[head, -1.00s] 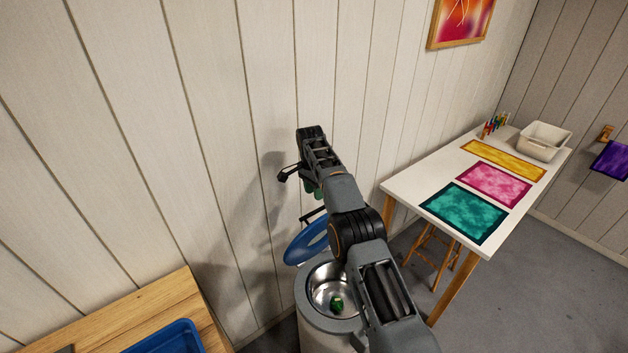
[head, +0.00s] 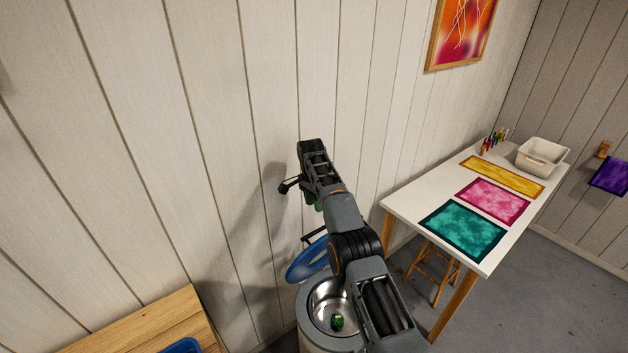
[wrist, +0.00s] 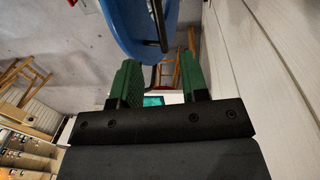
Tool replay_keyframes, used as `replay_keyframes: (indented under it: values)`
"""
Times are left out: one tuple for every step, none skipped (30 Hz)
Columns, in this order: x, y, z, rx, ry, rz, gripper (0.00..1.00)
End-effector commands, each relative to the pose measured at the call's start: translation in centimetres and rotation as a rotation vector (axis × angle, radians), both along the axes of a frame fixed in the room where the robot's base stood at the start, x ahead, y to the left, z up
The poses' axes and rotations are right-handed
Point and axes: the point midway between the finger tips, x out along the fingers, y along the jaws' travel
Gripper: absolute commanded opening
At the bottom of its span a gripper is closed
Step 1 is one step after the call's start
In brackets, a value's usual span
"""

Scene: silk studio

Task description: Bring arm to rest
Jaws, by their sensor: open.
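My arm reaches up in front of the pale plank wall in the head view, above a round bin. My gripper (wrist: 158,85) shows two green fingers standing apart with nothing between them in the wrist view. In the head view the gripper is mostly hidden behind my wrist, with only a bit of green showing. The bin (head: 312,332) stands below with its blue lid (head: 305,262) raised; the lid also shows close to the fingers in the wrist view (wrist: 135,25). A small green item (head: 337,322) lies inside the bin's metal bowl.
A white table (head: 398,201) with teal, pink and yellow cloth pieces and a white tub (head: 543,157) stands to the right, a wooden stool (head: 432,272) under it. A wooden bench (head: 150,325) with a blue tray (head: 182,346) is at lower left. The wall is close behind the gripper.

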Motion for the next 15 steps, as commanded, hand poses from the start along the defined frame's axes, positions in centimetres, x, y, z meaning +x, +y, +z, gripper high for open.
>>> replay_keyframes:
  values:
    - [0.0, 0.0, 0.0, 0.0, 0.0, 0.001, 0.41]
    - [0.0, 0.0, 0.0, 0.001, 0.0, 0.005, 0.41]
    - [0.0, 0.0, 0.0, 0.002, 0.001, 0.016, 0.41]
    - [0.1, 0.0, 0.0, 0.004, -0.001, 0.03, 0.41]
    - [0.2, 0.0, 0.0, 0.008, -0.007, 0.05, 0.41]
    - [0.5, 0.1, 0.0, 0.015, -0.02, 0.086, 0.41]
    - [0.7, 0.2, -0.2, 0.021, -0.032, 0.12, 0.41]
    - [0.9, 0.2, -0.8, 0.026, -0.033, 0.161, 0.41]
    - [0.8, 0.3, -2.4, 0.031, -0.015, 0.222, 0.41]
    - [0.7, 0.2, -3.7, 0.033, 0.002, 0.262, 0.41]
    - [0.5, 0.2, -4.7, 0.037, 0.017, 0.3, 0.41]
    - [0.2, 0.2, -5.3, 0.044, 0.026, 0.351, 0.41]
    - [0.0, 0.1, -5.5, 0.049, 0.032, 0.387, 0.41]
    - [-0.2, 0.0, -5.6, 0.053, 0.035, 0.42, 0.41]
    - [-0.6, -0.3, -5.6, 0.061, 0.038, 0.464, 0.41]
